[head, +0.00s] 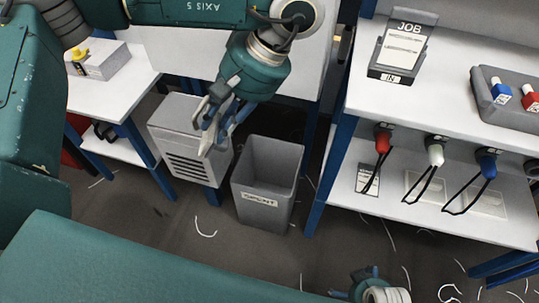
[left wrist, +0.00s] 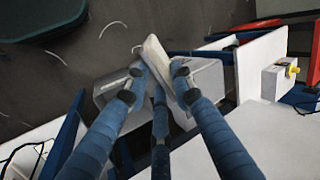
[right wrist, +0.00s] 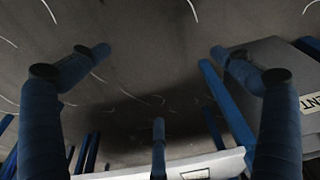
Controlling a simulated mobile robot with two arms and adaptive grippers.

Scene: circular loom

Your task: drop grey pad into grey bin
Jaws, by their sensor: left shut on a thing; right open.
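My left gripper (head: 214,122) is shut on the pale grey pad (head: 209,137). In the left wrist view the pad (left wrist: 165,68) is pinched between the fingertips (left wrist: 158,72). The open-topped grey bin (head: 262,208), with a label ending in "ENT", stands on the floor, to the right of and below the pad in the head view. The pad appears in front of a vented grey box, outside the bin's opening. My right gripper (head: 362,285) is low at the bottom of the head view. In the right wrist view it is open and empty (right wrist: 158,55), with part of the bin (right wrist: 285,60) at right.
The vented grey box (head: 183,165) stands left of the bin. A white-topped bench (head: 440,110) with hanging coloured tools is at right, its blue leg (head: 324,190) close to the bin. A small table (head: 110,98) stands at left. Pale thread scraps lie on the floor.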

